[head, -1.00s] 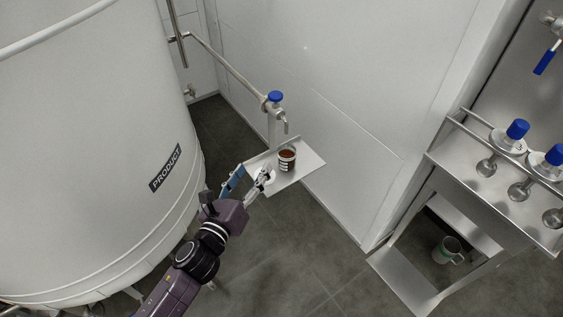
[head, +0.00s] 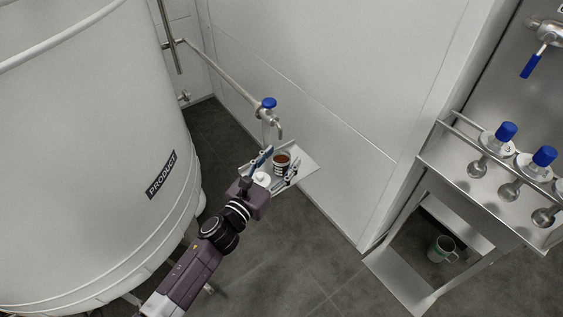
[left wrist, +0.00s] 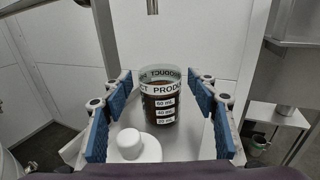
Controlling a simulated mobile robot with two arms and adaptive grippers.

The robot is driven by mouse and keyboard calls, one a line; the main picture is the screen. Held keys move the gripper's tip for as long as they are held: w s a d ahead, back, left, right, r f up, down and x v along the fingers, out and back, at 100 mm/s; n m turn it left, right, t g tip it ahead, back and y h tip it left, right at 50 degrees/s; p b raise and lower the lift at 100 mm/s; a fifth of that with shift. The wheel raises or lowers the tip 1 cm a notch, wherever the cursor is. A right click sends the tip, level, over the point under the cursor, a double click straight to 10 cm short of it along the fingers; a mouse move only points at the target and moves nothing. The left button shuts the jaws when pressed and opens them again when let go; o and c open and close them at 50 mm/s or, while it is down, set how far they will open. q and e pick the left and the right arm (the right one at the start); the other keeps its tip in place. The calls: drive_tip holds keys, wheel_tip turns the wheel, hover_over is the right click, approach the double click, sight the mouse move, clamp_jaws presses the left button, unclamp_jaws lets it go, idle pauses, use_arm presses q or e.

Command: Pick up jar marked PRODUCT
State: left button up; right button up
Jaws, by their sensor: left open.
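The jar marked PRODUCT (head: 282,164) stands upright on a small metal shelf (head: 305,166) below a tap. It holds brown liquid and also shows in the left wrist view (left wrist: 160,100), with a PRODUCT band and volume marks. My left gripper (head: 274,166) is open, its blue-padded fingers on either side of the jar. In the left wrist view there is a gap between the jar and each finger (left wrist: 162,108). A white round-knobbed lid (head: 262,179) lies on the shelf on the near side of the jar, between the fingers. My right gripper is not in view.
A tap with a blue knob (head: 268,104) stands just above and behind the jar. The large white PRODUCT tank (head: 90,150) fills the left. A metal stand with blue-handled valves (head: 500,180) is at right, with a cup (head: 442,249) below.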

use_arm(q)
drive_tip(key=shift+w+d, duration=0.2)
drive_tip(key=shift+w, duration=0.1)
drive_tip(key=shift+c, duration=0.2)
drive_tip(key=c, duration=1.3)
clamp_jaws()
drive_tip(key=shift+r, duration=0.15)
